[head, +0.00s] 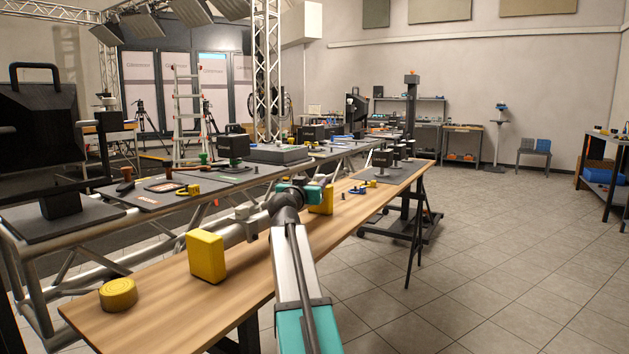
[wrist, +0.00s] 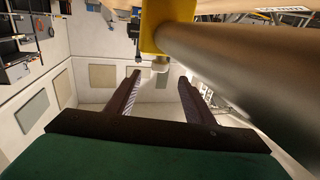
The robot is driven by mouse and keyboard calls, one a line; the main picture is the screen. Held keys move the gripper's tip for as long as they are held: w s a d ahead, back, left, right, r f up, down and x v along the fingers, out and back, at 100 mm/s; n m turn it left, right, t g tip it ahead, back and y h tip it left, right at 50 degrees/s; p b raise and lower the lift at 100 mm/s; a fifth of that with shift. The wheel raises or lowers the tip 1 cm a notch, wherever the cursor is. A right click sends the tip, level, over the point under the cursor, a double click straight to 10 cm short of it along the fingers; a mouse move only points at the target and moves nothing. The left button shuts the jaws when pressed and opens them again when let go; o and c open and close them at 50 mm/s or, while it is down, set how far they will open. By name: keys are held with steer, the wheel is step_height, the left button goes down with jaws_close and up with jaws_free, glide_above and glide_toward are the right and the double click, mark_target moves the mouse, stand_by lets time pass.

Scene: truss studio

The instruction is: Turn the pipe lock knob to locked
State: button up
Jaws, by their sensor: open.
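In the wrist view my gripper (wrist: 160,82) is open, with its two dark ridged fingers apart. A yellow block (wrist: 165,22) is at the top centre, beside a thick grey pipe (wrist: 235,75) that runs down to the right. A small pale knob-like piece (wrist: 160,65) sticks out below the yellow block and shows between the fingertips. I cannot tell whether the fingers touch it or which way it is turned. In the head view a yellow block (head: 320,201) is partly hidden behind my arm's end; the fingers are not clear there.
A long wooden table (head: 165,315) carries another yellow block (head: 206,256) and a yellow round piece (head: 118,294). Truss rails run behind it, bearing a grey board (head: 135,195) with several fittings. The tiled floor (head: 500,260) on the right is clear.

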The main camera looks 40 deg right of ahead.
steer(key=shift+p+v, duration=0.45)
steer(key=shift+v, duration=1.9)
